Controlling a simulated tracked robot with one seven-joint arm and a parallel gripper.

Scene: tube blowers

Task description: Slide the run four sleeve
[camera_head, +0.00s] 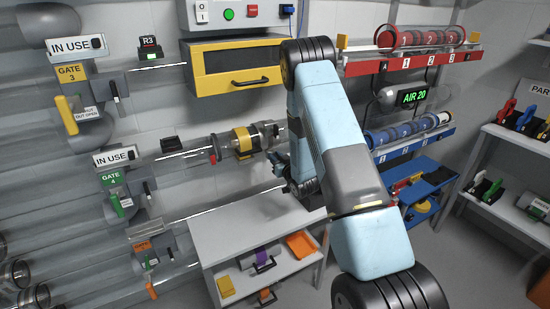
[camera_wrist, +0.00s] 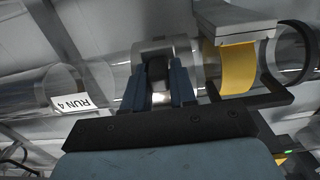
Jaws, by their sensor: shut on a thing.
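The clear run four tube crosses the wrist view, with an upside-down "RUN 4" label (camera_wrist: 70,100) at the left. A grey-silver sleeve (camera_wrist: 166,47) sits around the tube. My gripper (camera_wrist: 160,85) has its two blue fingers on either side of a dark grip piece on this sleeve and is shut on it. A yellow band (camera_wrist: 236,68) under a grey clamp is just right of the fingers. In the head view, the yellow band (camera_head: 242,142) shows on the middle tube, and my arm hides part of the gripper and the sleeve.
Gate 4 (camera_head: 115,190) with an "IN USE" sign (camera_head: 116,156) stands left of the tube. A grey bench (camera_head: 240,235) is below, holding a purple-marked part and an orange tray (camera_head: 301,244). A yellow cabinet (camera_head: 235,65) hangs above. Racks with red and blue carriers are at right.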

